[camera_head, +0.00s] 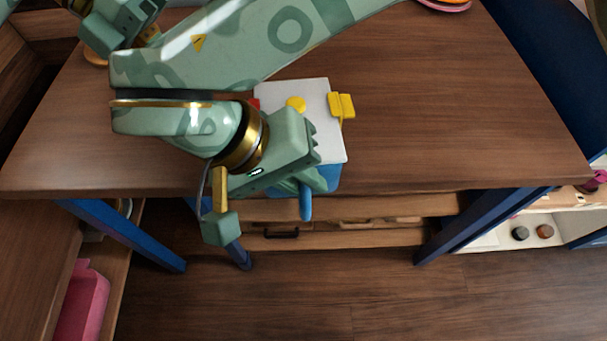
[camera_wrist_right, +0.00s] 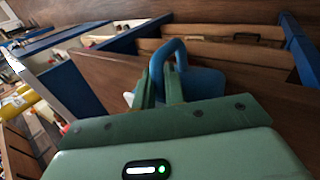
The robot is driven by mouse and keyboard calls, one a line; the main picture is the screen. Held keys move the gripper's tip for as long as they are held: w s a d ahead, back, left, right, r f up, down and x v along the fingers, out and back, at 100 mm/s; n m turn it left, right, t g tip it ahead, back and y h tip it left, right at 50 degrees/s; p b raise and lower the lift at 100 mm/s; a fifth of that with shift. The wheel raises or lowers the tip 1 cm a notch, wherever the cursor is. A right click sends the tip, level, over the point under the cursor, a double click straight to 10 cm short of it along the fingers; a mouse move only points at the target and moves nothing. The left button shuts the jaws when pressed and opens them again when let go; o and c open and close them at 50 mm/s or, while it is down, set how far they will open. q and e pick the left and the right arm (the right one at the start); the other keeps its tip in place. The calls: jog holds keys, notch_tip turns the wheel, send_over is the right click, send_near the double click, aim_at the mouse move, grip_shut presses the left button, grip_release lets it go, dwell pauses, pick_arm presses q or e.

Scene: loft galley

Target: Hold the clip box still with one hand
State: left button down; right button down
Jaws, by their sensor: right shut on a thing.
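The clip box (camera_head: 322,125) stands at the front edge of the wooden table, with a pale top, a yellow clip (camera_head: 342,105) at its right side and a round yellow knob (camera_head: 296,104). A bit of red shows at its left, and its blue lower part sticks out below the top. My right gripper (camera_head: 310,184) is at its front, shut on the blue handle (camera_head: 306,204). The right wrist view shows the blue handle loop (camera_wrist_right: 170,50) between the fingers (camera_wrist_right: 164,80). My right arm hides the box's left part. Green arm parts at the top left may include my left gripper (camera_head: 120,28); its fingers are unclear.
The wooden table (camera_head: 440,120) is clear to the right of the box. A pink round thing (camera_head: 445,5) lies at its far edge. Drawers (camera_head: 340,235) and blue legs (camera_head: 480,225) are below. A pink bin (camera_head: 85,305) stands at lower left.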

jog(key=c, duration=1.4)
grip_release()
jog(key=v, duration=1.2)
